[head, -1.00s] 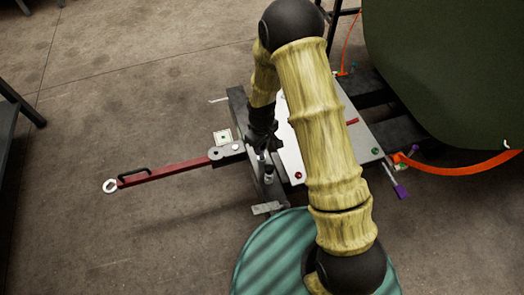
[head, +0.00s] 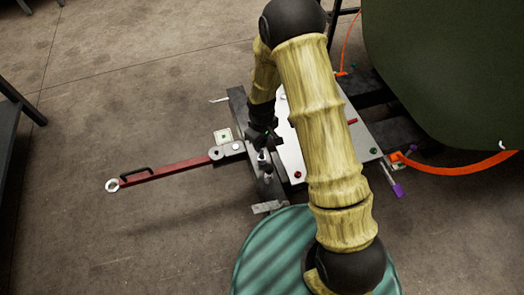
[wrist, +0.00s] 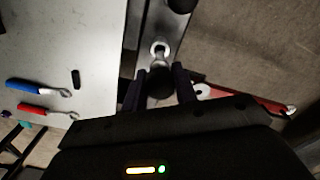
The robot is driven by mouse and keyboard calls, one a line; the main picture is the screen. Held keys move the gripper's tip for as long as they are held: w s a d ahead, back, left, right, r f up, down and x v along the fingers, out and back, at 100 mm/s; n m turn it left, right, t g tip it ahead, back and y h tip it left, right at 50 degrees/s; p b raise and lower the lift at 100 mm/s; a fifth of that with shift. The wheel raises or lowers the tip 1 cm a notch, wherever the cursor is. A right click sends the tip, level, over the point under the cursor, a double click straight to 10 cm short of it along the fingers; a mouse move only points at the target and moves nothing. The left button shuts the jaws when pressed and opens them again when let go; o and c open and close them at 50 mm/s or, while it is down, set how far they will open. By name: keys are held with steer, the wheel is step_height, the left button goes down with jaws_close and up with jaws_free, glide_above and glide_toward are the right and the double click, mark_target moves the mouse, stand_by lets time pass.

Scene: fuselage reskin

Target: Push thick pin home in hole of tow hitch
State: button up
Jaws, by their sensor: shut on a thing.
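My gripper (head: 262,142) is over the hitch beam at the cart's left edge. In the wrist view its two fingers (wrist: 159,92) are shut on a dark, round-headed thing, which looks like the thick pin (wrist: 158,82). Its lower end is hidden, so I cannot tell how deep it sits. A bright ring around a hole (wrist: 160,48) shows just beyond it on the grey tow hitch (wrist: 152,22). In the head view the hitch plate (head: 236,148) meets the red tow bar (head: 170,171), and the arm partly covers this area.
The cart's pale top (wrist: 50,40) carries a blue-handled tool (wrist: 38,87) and a red-handled tool (wrist: 45,109). A teal round surface (head: 270,250) is in front. The floor at left is clear around the bar.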

steer(key=shift+r+p, duration=0.35)
steer(key=shift+r, duration=0.1)
stand_by(0.3)
steer(key=shift+r+p, duration=1.55)
steer(key=shift+p, duration=0.05)
steer(key=shift+d, duration=0.1)
steer(key=w+d+r+m, duration=0.2)
steer(key=d+r+m, duration=0.1)
steer(key=d, duration=0.3)
steer(key=w+d+r+m, duration=0.2)
steer(key=d+r+m, duration=0.1)
steer(key=d+m, duration=0.3)
steer(key=shift+d+r, duration=0.15)
steer(key=shift+d, duration=0.55)
